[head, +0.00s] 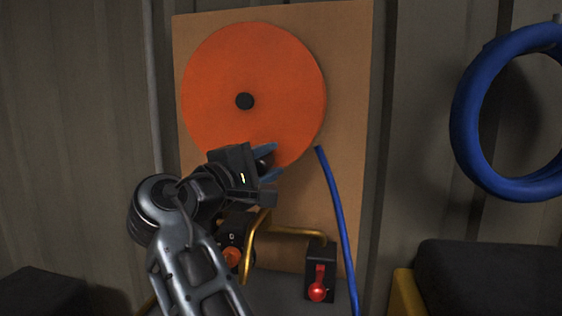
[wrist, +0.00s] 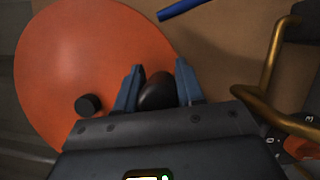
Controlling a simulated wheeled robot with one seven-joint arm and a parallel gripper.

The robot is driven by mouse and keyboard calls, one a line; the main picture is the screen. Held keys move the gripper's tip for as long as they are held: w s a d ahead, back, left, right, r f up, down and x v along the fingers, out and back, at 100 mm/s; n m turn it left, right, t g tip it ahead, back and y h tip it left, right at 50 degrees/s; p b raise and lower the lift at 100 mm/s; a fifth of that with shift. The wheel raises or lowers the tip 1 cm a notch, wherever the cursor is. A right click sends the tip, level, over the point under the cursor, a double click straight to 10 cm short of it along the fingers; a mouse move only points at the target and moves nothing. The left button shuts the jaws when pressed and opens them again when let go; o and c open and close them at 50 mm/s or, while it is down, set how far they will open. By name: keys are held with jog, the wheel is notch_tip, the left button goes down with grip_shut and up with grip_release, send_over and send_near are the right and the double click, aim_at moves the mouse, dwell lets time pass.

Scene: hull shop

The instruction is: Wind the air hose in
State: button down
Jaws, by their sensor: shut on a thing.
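A large orange reel disc (head: 230,70) with a black hub at its centre is mounted on a tan board; the disc also fills the left of the wrist view (wrist: 60,50). My gripper (head: 268,162) is at the disc's lower right part. Its blue fingers are shut on a black rounded knob (wrist: 158,92), which stands in front of the disc near its edge. In the head view the knob is mostly hidden by my gripper. A blue hose (head: 337,215) hangs down from beside the disc's lower right edge; its upper end shows in the wrist view (wrist: 182,9).
The tan board (head: 350,90) is on a ribbed wall. Below my gripper are a bent brass pipe (head: 290,231), a red-handled lever (head: 318,288) on a black box, and an orange knob (head: 232,257). A coiled blue hose (head: 463,120) hangs at right above a dark box (head: 490,270).

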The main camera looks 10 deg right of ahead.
jog(key=w+a+r+m+g+y, duration=0.1)
jog(key=w+a+m+y, duration=0.3)
jog(key=a+m, duration=0.6)
jog(key=shift+w+a+m+g, duration=0.3)
jog(key=shift+a+g, duration=0.2)
jog(key=shift+a, duration=0.15)
jog(key=shift+r, duration=0.1)
jog(key=c, duration=0.8)
grip_release()
jog(key=shift+b+v, duration=0.35)
jog(key=shift+v, duration=3.55)
